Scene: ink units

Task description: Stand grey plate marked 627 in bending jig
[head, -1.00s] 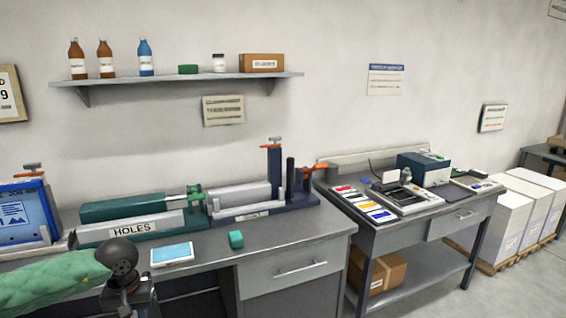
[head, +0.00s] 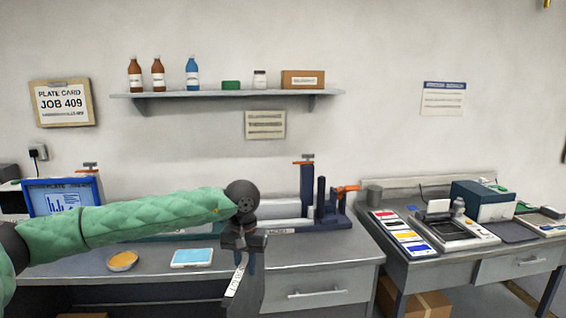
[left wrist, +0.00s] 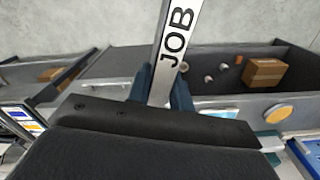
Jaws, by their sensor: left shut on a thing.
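My left gripper (head: 244,262) is shut on a thin pale-grey plate (head: 236,281), which hangs tilted below the fingers in front of the bench. In the left wrist view the plate (left wrist: 177,40) stands between the blue fingers (left wrist: 161,88) and shows the letters JOB; I cannot read a number on it. The dark blue bending jig (head: 325,209), with upright posts and an orange handle, stands on the bench to the right of and behind the gripper. My green-sleeved arm and wrist hide its left part. My right gripper is not in view.
A light-blue tablet (head: 192,257) and a round orange-topped dish (head: 122,261) lie on the bench (head: 330,259). The bench front right of my gripper is clear. A blue-framed screen (head: 58,197) stands at the left. A second table (head: 428,262) with ink cards stands right.

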